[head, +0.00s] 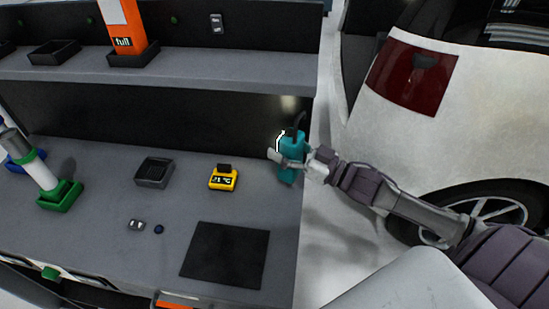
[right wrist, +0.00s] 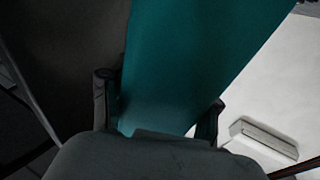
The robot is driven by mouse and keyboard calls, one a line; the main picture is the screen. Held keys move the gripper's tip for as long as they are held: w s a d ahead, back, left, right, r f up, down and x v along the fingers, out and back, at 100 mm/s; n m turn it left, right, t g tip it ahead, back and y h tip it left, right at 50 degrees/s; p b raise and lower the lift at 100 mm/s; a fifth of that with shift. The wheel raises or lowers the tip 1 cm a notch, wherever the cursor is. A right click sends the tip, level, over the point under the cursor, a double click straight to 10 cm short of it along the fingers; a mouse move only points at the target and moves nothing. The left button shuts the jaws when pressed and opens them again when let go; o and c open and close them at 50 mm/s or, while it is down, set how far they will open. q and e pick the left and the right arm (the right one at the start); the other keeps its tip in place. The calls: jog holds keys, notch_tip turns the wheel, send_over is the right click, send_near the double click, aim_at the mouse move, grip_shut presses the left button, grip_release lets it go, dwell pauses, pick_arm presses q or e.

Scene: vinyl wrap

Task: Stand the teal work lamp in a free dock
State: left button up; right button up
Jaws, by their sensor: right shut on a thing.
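The teal work lamp (head: 293,145) is near the bench's right end, roughly upright, with a dark hooked top. My right gripper (head: 287,158) is shut on its body. In the right wrist view the teal body (right wrist: 195,60) runs between the fingers (right wrist: 160,95). I cannot tell whether its base touches the bench. An empty dark square dock (head: 151,184) is on the bench left of the middle. Another dark dock (head: 55,60) on the upper shelf looks empty. My left gripper is not in view.
A green dock (head: 60,202) holds a white-and-green cylinder (head: 40,175). An orange item marked "full" (head: 122,25) stands in a shelf dock. A yellow device (head: 224,182), a black mat (head: 226,255) and small parts lie on the bench. A white car (head: 400,120) is at right.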

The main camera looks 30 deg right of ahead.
jog(key=w+f, duration=0.1)
jog(key=f, duration=0.2)
jog(key=w+f, duration=0.1)
jog(key=f, duration=0.1)
jog(key=shift+w+a+f, duration=0.2)
jog(key=shift+w+a, duration=0.1)
jog(key=shift+f, duration=0.15)
jog(key=o, duration=1.5)
jog(key=shift+f, duration=0.1)
